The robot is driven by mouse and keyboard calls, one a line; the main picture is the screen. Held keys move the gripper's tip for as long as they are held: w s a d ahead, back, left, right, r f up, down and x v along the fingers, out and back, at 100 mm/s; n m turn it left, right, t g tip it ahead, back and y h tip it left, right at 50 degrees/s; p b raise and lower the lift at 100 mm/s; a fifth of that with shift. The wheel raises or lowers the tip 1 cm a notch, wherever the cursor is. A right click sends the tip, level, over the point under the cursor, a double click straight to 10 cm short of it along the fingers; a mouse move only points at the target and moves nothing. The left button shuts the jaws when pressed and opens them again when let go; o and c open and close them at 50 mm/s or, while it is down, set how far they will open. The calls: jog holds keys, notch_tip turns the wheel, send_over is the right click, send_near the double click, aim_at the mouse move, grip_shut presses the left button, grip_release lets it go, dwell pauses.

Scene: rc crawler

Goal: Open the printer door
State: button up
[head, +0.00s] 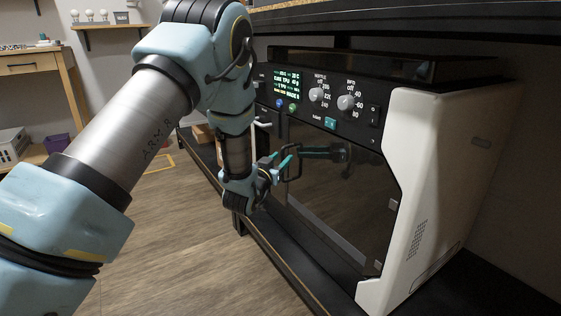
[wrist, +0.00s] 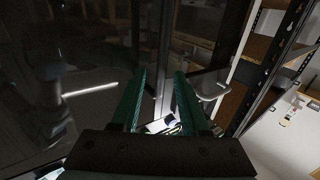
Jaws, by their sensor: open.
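The printer (head: 440,150) has a white side panel and a black front with a screen and knobs. Its dark, glossy door (head: 335,195) looks shut and reflects my arm; it also fills the left of the wrist view (wrist: 70,60). A dark loop-shaped handle (head: 298,165) stands at the door's left side. My gripper (head: 286,160) has teal fingers and is at this handle, with the fingers apart. In the wrist view my gripper (wrist: 161,74) is open toward the door's edge area. I cannot tell whether the handle lies between the fingers or whether they touch it.
A pale handle (head: 263,124) is on the panel left of the door. The printer sits on a dark shelf (head: 300,270) under a worktop (head: 390,12). A wooden bench (head: 35,65) stands at the far left. The floor (head: 170,240) in front is clear.

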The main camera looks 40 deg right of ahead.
grip_shut()
dwell(0.3)
dwell(1.1)
